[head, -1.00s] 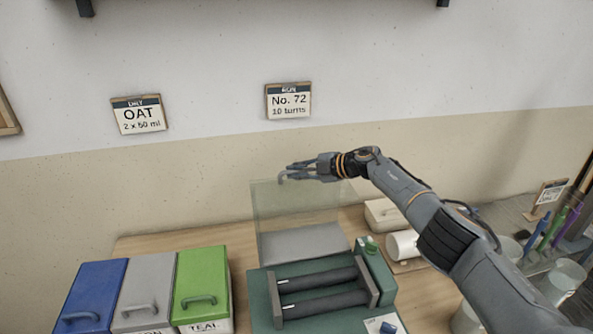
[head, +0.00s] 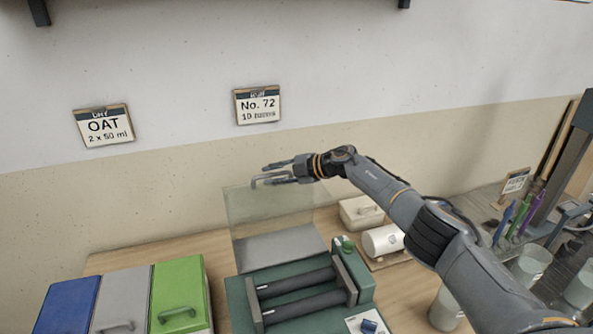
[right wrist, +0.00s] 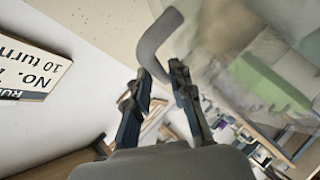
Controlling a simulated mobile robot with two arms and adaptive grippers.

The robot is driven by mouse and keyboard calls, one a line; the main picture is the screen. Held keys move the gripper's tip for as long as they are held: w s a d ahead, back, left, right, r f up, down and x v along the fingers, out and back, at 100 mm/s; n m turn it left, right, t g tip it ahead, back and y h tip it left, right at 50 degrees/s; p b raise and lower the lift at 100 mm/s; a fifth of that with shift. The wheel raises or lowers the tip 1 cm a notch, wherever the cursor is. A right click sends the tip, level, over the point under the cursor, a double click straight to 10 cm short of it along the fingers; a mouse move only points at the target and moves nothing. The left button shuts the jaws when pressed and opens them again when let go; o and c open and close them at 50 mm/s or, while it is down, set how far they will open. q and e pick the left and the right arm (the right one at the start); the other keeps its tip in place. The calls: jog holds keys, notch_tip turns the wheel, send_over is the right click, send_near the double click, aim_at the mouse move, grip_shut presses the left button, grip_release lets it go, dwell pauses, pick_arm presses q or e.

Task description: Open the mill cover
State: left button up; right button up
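The green mill (head: 238,303) with two dark rollers stands on the table at lower middle. Its clear cover (head: 262,217) stands upright at the back of the mill, so the rollers are exposed. The cover's grey bent handle (head: 258,181) is at its top edge and also shows in the right wrist view (right wrist: 153,42). My right gripper (head: 275,172) is at the handle. In the right wrist view its two fingers (right wrist: 160,78) stand apart, with the handle's end at the gap; firm contact is not visible. My left gripper is out of view.
Blue (head: 66,307), grey (head: 122,292) and green (head: 178,285) lidded bins stand left of the mill. A white cylinder (head: 382,240) and a cream box (head: 360,211) lie behind it to the right. Cups and brushes crowd the far right. Two signs hang on the wall.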

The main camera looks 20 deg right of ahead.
jog(key=v, duration=1)
jog(key=shift+s+d+r, duration=0.1)
jog(key=shift+s+d, duration=0.1)
jog(key=shift+s, duration=0.05)
